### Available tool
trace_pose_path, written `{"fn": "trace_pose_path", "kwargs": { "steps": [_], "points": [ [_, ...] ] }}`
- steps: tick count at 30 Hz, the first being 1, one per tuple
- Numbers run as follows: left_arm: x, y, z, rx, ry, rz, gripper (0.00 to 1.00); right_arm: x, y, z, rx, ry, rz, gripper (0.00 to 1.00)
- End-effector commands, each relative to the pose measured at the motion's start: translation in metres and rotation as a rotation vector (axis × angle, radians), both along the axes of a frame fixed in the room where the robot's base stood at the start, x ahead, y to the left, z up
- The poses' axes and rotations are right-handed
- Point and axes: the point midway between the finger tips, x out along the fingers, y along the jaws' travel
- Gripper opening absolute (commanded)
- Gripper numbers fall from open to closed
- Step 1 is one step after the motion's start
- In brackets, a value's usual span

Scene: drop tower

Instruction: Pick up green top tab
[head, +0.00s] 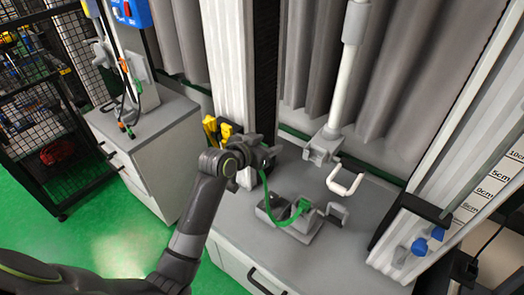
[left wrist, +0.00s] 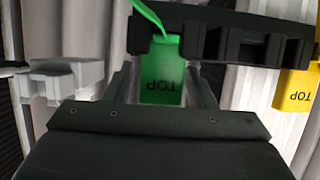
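The green top tab (left wrist: 162,80), marked TOP, hangs at the black holder between the two fingers of my left gripper (left wrist: 165,92). The fingers stand apart, with a gap visible on each side of the tab. In the head view my left gripper (head: 262,158) is at the tower's upright, and the tab itself is hidden there. A green strap (head: 270,200) curves from beside the gripper down to a grey block on the bench. My right gripper is not in view.
A yellow TOP tab (left wrist: 297,88) hangs to the right in the wrist view. Yellow parts (head: 210,128) show left of my gripper in the head view. A grey block (head: 290,222), a white handle (head: 345,182) and a white column (head: 346,80) stand on the grey bench (head: 340,260).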

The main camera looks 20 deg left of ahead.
Motion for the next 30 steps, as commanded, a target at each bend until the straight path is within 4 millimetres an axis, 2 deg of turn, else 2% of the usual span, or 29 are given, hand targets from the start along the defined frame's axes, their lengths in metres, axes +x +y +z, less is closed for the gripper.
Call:
{"fn": "trace_pose_path", "kwargs": {
  "steps": [1,9,17,20,30],
  "points": [
    [0.0,0.0,0.0,0.0,0.0,0.0,0.44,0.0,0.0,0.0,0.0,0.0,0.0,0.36],
    [0.0,0.0,0.0,0.0,0.0,0.0,0.11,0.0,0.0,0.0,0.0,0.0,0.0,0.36],
    [0.0,0.0,0.004,0.001,-0.002,-0.001,0.1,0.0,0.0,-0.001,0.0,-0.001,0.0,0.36],
    [0.0,0.0,0.016,0.002,-0.005,-0.001,0.1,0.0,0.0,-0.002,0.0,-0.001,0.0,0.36],
    [0.0,0.0,0.082,0.002,-0.006,-0.001,0.1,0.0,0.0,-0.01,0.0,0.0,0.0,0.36]
  ]
}}
